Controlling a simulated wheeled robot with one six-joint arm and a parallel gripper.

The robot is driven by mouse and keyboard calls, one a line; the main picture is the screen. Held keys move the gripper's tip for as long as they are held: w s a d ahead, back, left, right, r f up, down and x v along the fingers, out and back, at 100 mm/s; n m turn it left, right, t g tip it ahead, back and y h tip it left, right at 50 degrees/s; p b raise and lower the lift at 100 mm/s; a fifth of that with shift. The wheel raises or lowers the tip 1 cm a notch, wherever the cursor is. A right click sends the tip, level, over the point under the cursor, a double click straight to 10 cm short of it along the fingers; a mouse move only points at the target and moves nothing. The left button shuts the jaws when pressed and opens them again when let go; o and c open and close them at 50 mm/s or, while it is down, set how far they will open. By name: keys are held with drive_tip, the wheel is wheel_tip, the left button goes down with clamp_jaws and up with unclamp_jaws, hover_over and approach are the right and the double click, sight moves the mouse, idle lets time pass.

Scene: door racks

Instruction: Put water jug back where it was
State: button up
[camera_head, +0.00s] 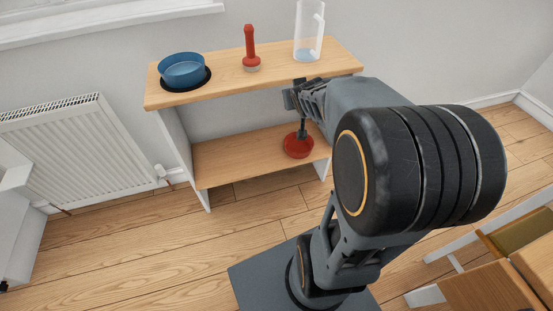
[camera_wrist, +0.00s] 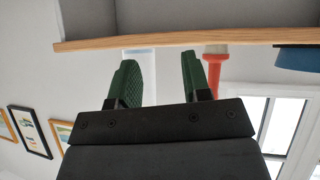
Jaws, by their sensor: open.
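The water jug (camera_head: 309,32) is clear, with a handle on its right side and a little bluish water at the bottom. It stands upright on the right end of the wooden shelf unit's top board (camera_head: 225,83). My gripper (camera_head: 290,98) is in front of the board's front edge, below the jug and apart from it. In the wrist view, which looks upside down, my gripper (camera_wrist: 158,62) has its green fingers spread with nothing held. A pale part of the jug (camera_wrist: 150,56) shows beyond the fingers, partly hidden by them.
A red-handled tool (camera_head: 250,48) stands mid-board; a blue bowl (camera_head: 182,70) sits at the left end on a black ring. A red plunger-like object (camera_head: 298,145) is on the lower shelf. A radiator (camera_head: 70,150) is left, wooden furniture (camera_head: 490,288) lower right.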

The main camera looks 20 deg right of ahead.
drive_tip(key=s+a+f+n+g+y, duration=0.2)
drive_tip(key=s+a+g, duration=0.5)
drive_tip(key=s+a, duration=0.8)
drive_tip(key=shift+s+f+n+y, duration=0.3)
drive_tip(key=shift+s+f+y, duration=0.45)
drive_tip(key=shift+s+y, duration=0.15)
wheel_tip(320, 180, up, 20)
drive_tip(key=p, duration=1.9)
drive_tip(key=shift+s+a+t, duration=0.15)
drive_tip(key=shift+a+t, duration=0.1)
drive_tip(key=shift+t, duration=0.05)
